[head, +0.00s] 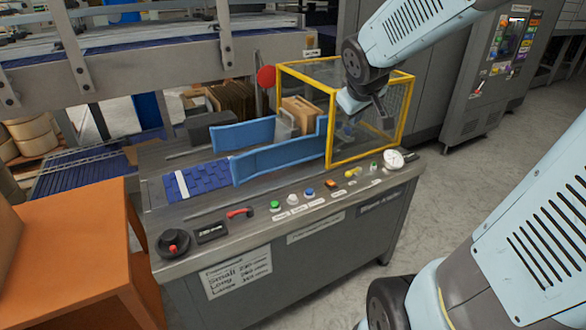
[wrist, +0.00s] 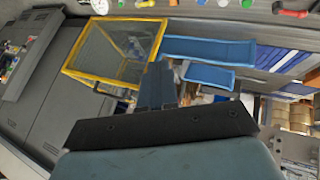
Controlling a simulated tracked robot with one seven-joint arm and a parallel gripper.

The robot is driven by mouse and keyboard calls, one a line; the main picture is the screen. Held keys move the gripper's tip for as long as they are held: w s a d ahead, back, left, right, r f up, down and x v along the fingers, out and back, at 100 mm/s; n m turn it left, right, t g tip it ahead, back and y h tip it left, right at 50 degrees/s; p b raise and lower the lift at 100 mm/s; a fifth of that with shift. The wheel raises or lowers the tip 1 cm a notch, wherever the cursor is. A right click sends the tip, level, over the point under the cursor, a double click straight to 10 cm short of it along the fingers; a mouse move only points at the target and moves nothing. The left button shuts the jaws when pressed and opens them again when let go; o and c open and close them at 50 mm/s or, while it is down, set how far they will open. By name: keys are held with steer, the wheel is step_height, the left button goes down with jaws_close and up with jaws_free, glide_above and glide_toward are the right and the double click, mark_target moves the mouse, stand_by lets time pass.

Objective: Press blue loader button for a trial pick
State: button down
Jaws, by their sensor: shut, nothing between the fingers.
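The blue button (head: 309,192) sits on the front strip of the packer's console, between a white button (head: 292,198) and an orange switch (head: 331,184). In the wrist view the blue button (wrist: 202,2) shows at the very top edge, partly cut off. My gripper (head: 384,116) is shut and empty, up by the yellow-framed guard cage and apart from the blue button, which lies to its left and lower. In the wrist view my gripper (wrist: 159,72) points toward the cage and the blue guide rails.
The yellow-framed cage (head: 329,125) stands at the console's right end. An orange table (head: 75,240) stands left.

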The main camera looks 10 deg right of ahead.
steer(key=w+f+n+t+y, duration=0.1)
steer(key=w+f+n, duration=0.4)
steer(key=w+f, duration=0.55)
steer(key=n+y, duration=0.6)
glide_above(311, 191)
step_height(311, 191, down, 14)
steer(key=shift+f, duration=0.1)
steer(key=shift+f, duration=4.35)
steer(key=shift+f, duration=0.15)
